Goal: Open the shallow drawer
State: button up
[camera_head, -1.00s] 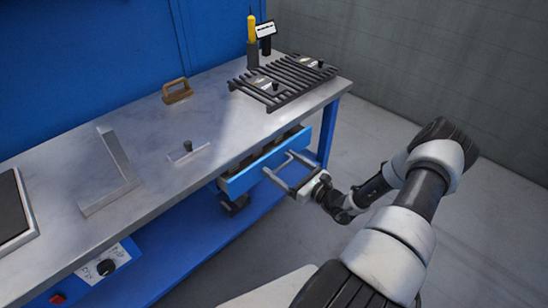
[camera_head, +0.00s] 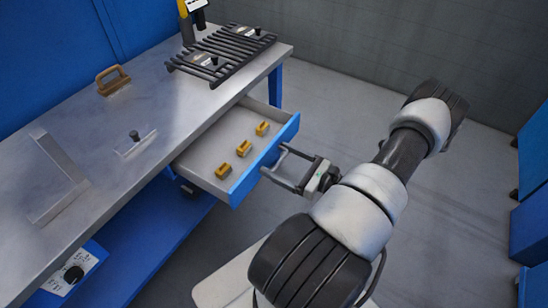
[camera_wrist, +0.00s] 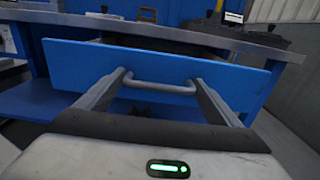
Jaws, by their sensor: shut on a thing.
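The shallow drawer (camera_head: 222,176) stands pulled out from under the bench top, with a blue front and a pale inside. Three small yellow-orange blocks (camera_head: 244,148) lie in it in a row. In the wrist view the blue drawer front (camera_wrist: 70,65) spans the picture, with a grey bar handle (camera_wrist: 160,87) across its middle. My gripper (camera_head: 276,163) is at the drawer front, and its fingers (camera_wrist: 160,90) are shut on the handle, one at each end of the bar. The exact contact at the fingertips is hard to make out.
Blue cabinets (camera_head: 533,170) stand at the right. The floor between is clear.

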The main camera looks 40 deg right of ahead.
jog(key=shift+s, duration=0.1)
jog(key=o, duration=1.4)
jog(key=shift+c, duration=0.2)
jog(key=v, duration=1.7)
jog(key=shift+s, duration=0.15)
jog(key=shift+r, duration=0.1)
